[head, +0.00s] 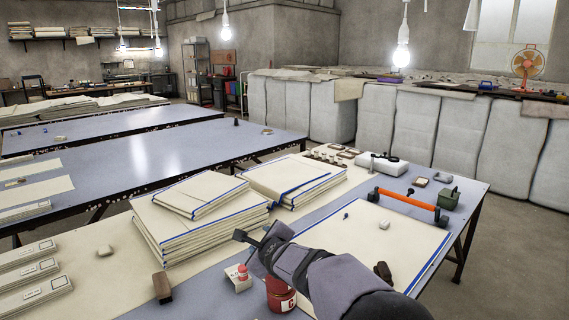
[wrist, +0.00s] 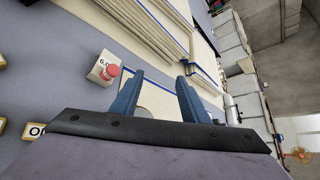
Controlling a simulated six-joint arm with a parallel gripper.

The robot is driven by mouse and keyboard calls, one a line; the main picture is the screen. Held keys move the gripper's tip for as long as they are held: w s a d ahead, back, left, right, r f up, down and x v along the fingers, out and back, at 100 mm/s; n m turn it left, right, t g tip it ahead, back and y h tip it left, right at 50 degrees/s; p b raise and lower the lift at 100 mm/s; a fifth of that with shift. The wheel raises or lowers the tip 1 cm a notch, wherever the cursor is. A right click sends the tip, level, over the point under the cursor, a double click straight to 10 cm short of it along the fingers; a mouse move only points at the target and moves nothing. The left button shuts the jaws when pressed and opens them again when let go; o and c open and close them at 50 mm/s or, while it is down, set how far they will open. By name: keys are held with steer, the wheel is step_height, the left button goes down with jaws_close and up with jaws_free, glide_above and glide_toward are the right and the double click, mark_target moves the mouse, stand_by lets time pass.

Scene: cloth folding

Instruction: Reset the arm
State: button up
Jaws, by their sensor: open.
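My gripper (head: 254,234) is raised over the front middle of the near table (head: 208,258), left of the flat cream cloth. In the wrist view (wrist: 160,76) its two blue fingers stand apart with nothing between them. The flat cream cloth (head: 372,236) with a blue edge lies on the right of the table, partly hidden by my arm. A tall stack of folded cream cloths (head: 195,225) lies behind the gripper. A second folded stack (head: 290,180) lies to its right. Both have blue edges. The gripper appears clear of the cloths, though its exact height is hard to judge.
A red jar (head: 281,294) and a white block with a red button (head: 238,277) stand close below the gripper. A dark block (head: 162,287) is farther left.

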steer(key=d+r+n, duration=0.1)
steer(key=d+n, duration=0.1)
steer(key=d+r+n, duration=0.1)
steer(key=d, duration=0.1)
steer(key=d+r+n+g, duration=0.1)
steer(key=n, duration=0.1)
steer(key=shift+s+d+r+n+p, duration=0.15)
steer(key=shift+d+n+p, duration=0.15)
steer(key=shift+d+p, duration=0.1)
steer(key=s+d+f+n+g+h+b, duration=0.1)
steer(key=s+d+f+n+g, duration=0.55)
steer(key=s, duration=0.75)
steer(key=s+d+f+n+g+h+b, duration=0.1)
steer(key=s+d+f+n, duration=0.35)
steer(key=s+f, duration=0.65)
steer(key=s+d+f+n+g+h+b, duration=0.15)
steer(key=s+d+f+n+g, duration=0.4)
steer(key=s, duration=1.05)
step_height(320, 180, up, 20)
steer(key=a+n+t+p, duration=0.1)
steer(key=p, duration=2)
steer(key=shift+w+r+t, duration=0.25)
steer(key=shift+w+t, duration=0.05)
steer(key=shift+a, duration=0.1)
